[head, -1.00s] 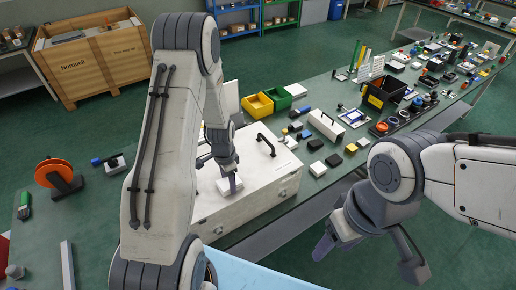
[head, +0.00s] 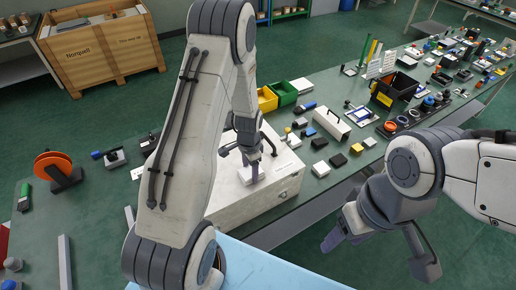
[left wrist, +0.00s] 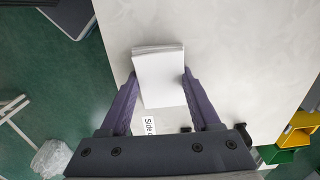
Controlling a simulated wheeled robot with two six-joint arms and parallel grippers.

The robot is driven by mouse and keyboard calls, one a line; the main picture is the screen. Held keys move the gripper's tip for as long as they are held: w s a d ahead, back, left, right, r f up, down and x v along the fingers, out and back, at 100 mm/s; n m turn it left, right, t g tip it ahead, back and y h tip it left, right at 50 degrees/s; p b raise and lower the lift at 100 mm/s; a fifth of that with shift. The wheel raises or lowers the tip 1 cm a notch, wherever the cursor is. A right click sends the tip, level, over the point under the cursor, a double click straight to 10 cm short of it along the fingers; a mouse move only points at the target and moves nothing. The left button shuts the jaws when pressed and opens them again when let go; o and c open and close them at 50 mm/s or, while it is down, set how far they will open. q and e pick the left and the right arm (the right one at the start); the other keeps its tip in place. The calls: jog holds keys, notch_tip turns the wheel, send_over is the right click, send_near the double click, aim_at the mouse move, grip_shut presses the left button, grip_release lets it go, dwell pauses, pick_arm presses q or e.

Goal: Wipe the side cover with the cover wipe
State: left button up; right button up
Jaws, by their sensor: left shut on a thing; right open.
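The side cover (head: 228,197) is the pale top of a white box on the green bench; it fills much of the left wrist view (left wrist: 230,60), with a partly hidden label reading "Side c". The cover wipe (left wrist: 158,77) is a white block or pad. My left gripper (left wrist: 157,85) is shut on the wipe, one purple finger on each side. In the head view the wipe (head: 252,174) is low at the cover; I cannot tell whether it touches. My right gripper (head: 375,258) is open and empty, off the bench's front side.
A dark handle (head: 265,139) stands at the box's far right. Yellow (head: 266,99) and green (head: 284,93) bins are behind it. Several small blocks and a white handled case (head: 332,123) lie right of the box. An orange reel (head: 56,170) stands at the left.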

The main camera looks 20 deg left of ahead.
pick_arm(q)
jog(key=shift+w+d, duration=0.3)
jog(key=shift+w, duration=0.05)
jog(key=shift+w+d+r+p, duration=0.25)
jog(key=shift+w+r+p, duration=0.25)
jog(key=shift+r, duration=0.15)
jog(key=shift+s+r+p, duration=0.25)
jog(key=shift+r+p, duration=0.3)
jog(key=shift+r, duration=0.5)
jog(key=shift+w+r+p, duration=0.15)
jog(key=shift+r+p, duration=0.45)
jog(key=shift+r, duration=0.05)
jog(key=shift+r+p, duration=1.2)
jog(key=shift+r, duration=0.5)
pick_arm(e)
jog(key=r, duration=0.2)
jog(key=w+r, duration=0.1)
jog(key=r, duration=0.2)
jog(key=shift+a+r, duration=0.2)
jog(key=shift+r, duration=0.15)
pick_arm(q)
jog(key=shift+f, duration=0.1)
